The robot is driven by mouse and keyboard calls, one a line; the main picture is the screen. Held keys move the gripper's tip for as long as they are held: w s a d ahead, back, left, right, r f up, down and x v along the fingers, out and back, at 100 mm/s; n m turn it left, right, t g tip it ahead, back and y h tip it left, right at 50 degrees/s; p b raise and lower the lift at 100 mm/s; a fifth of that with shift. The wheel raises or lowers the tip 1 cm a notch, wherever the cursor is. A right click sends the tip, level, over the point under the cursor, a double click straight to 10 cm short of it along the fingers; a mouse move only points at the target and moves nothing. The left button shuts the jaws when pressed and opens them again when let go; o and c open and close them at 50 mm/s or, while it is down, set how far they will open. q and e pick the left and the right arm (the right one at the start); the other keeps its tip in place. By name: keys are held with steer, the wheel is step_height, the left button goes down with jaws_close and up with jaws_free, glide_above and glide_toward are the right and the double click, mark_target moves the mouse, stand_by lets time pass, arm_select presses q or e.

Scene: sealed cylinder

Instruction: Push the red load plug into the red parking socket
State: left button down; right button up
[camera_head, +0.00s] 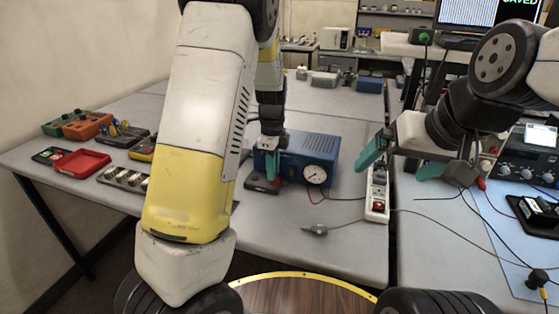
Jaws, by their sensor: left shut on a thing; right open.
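My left gripper (263,170) reaches down at the left front of the blue box with a round gauge (317,174). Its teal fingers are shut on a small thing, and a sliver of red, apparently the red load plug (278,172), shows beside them. A low dark block (260,187) lies directly under the fingertips. It may carry the red parking socket, but the fingers hide its top, and I cannot tell whether the plug touches it. My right gripper (402,162) is open and empty, its teal fingers wide apart above the right side of the table.
A white power strip (377,192) with a red switch stands at the table's right edge. A grey cable end (315,230) lies in front of the blue box. A red tray (81,162) and several small boxes are at the left. Thin leads cross the right bench.

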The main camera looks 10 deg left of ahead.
arm_select(q)
steer(key=shift+f, duration=0.1)
stand_by(0.7)
steer(key=c, duration=1.2)
jaws_free()
steer(key=shift+r, duration=3.9)
steer(key=s+a+r+n+t, duration=0.1)
steer(key=s+r+n+t, duration=0.1)
steer(key=s+r+n, duration=0.2)
steer(key=s+a+r+n+t+h, duration=0.1)
steer(key=s+r+n, duration=0.3)
steer(key=s+n, duration=0.5)
steer(key=s+r+n+t+h, duration=0.1)
steer(key=s+r+n+t, duration=0.2)
steer(key=s+n, duration=0.3)
steer(key=s+r, duration=0.1)
steer(key=s, duration=0.4)
steer(key=shift+a+n, duration=0.3)
steer(key=shift+a, duration=0.1)
